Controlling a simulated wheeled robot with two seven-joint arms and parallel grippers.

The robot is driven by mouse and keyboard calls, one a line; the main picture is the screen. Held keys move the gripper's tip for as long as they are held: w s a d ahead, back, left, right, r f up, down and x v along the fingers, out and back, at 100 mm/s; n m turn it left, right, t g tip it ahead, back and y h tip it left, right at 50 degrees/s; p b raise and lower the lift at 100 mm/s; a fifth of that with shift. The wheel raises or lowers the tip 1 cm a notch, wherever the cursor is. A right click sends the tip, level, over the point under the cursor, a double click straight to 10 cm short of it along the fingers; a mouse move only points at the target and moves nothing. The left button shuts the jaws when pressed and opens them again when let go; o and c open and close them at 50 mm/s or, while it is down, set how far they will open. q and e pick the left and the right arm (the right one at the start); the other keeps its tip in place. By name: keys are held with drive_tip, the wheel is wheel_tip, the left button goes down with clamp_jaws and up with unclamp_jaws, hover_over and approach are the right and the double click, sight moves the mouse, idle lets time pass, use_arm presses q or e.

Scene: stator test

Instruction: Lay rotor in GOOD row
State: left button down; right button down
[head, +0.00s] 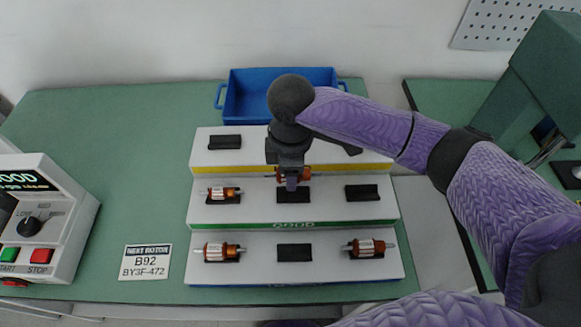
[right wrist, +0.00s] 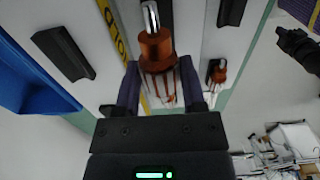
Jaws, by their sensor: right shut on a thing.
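My right gripper (head: 292,180) is shut on a copper-and-white rotor (head: 294,174) and holds it over the middle cradle (head: 294,195) of the GOOD row, the middle step with the green strip (head: 290,225). The held rotor also fills the middle of the right wrist view (right wrist: 158,65), its steel shaft pointing up the picture. I cannot tell whether it touches the cradle. The row's left cradle bears a rotor (head: 222,193); its right cradle (head: 362,192) is empty. A dark gripper, apparently my left, shows at the right wrist view's upper right (right wrist: 305,55); its jaws are unclear.
The front step holds rotors at left (head: 222,252) and right (head: 367,248), with an empty middle cradle (head: 294,252). The back step has a yellow strip (head: 225,170). A blue bin (head: 235,100) stands behind. A test box (head: 45,215) and label card (head: 145,262) are at left.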

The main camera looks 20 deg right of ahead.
sight(291, 195)
drive_tip(key=shift+f+b, duration=1.4)
drive_tip(key=shift+f, duration=0.05)
drive_tip(key=shift+r+p, duration=0.2)
drive_tip(key=shift+p, duration=0.6)
drive_tip(key=shift+f, duration=0.15)
drive_tip(key=shift+f+b, duration=0.4)
drive_tip(key=shift+f, duration=0.6)
drive_tip(key=shift+f+p, duration=0.2)
drive_tip(key=shift+p, duration=0.15)
drive_tip(key=shift+c, duration=0.5)
unclamp_jaws()
